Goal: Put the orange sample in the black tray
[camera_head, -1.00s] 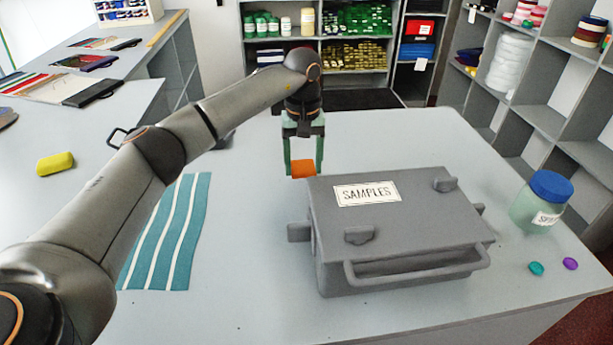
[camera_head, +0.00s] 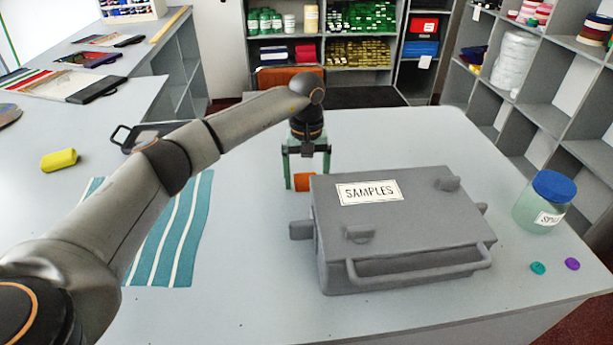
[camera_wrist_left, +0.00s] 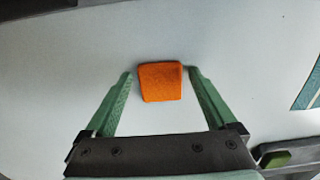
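The orange sample (camera_head: 304,182) is a small block just behind the grey samples box, whose edge hides part of it. It appears to lie on the counter. My left gripper (camera_head: 308,188) is open and low, with one green finger on each side of the sample. In the left wrist view the sample (camera_wrist_left: 160,82) lies between the fingertips of the gripper (camera_wrist_left: 160,80), with a gap on both sides. The black tray (camera_head: 146,131) lies at the left on the counter, partly hidden by my left arm. My right gripper is not in view.
The lidded samples box (camera_head: 400,215) stands close in front of the gripper. A striped teal cloth (camera_head: 178,240) lies to its left. A yellow block (camera_head: 59,160) is far left. A blue-lidded jar (camera_head: 545,200) and two small discs are at the right.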

